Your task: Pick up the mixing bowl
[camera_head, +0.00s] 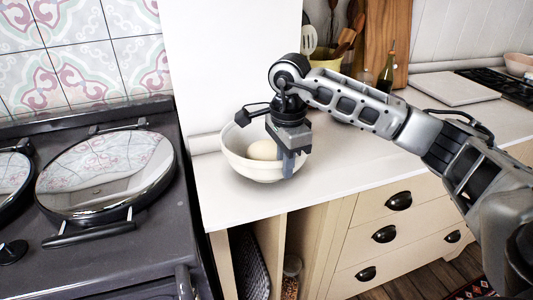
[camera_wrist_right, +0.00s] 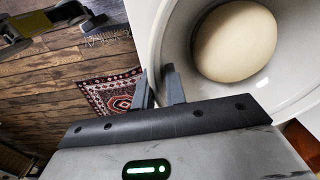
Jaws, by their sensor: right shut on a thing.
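The mixing bowl (camera_head: 240,163) is white and stands upright at the left end of the white counter, close to the stove. A pale rounded thing (camera_head: 263,150), like dough, lies inside it. My right gripper (camera_head: 288,165) points down at the bowl's right front rim and is shut on it, one finger outside the wall. In the right wrist view the bowl (camera_wrist_right: 172,40) fills the upper right, with the pale thing (camera_wrist_right: 235,42) inside and the fingers (camera_wrist_right: 160,88) at its rim. I cannot tell whether the bowl is clear of the counter. My left gripper is not in view.
A dark stove (camera_head: 100,245) with round shiny lids (camera_head: 105,175) stands left of the counter (camera_head: 350,165). Utensils, a bottle (camera_head: 387,72) and a wooden board (camera_head: 388,35) stand behind my right arm. A flat pale board (camera_head: 452,88) lies farther right. Drawers (camera_head: 390,225) are below.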

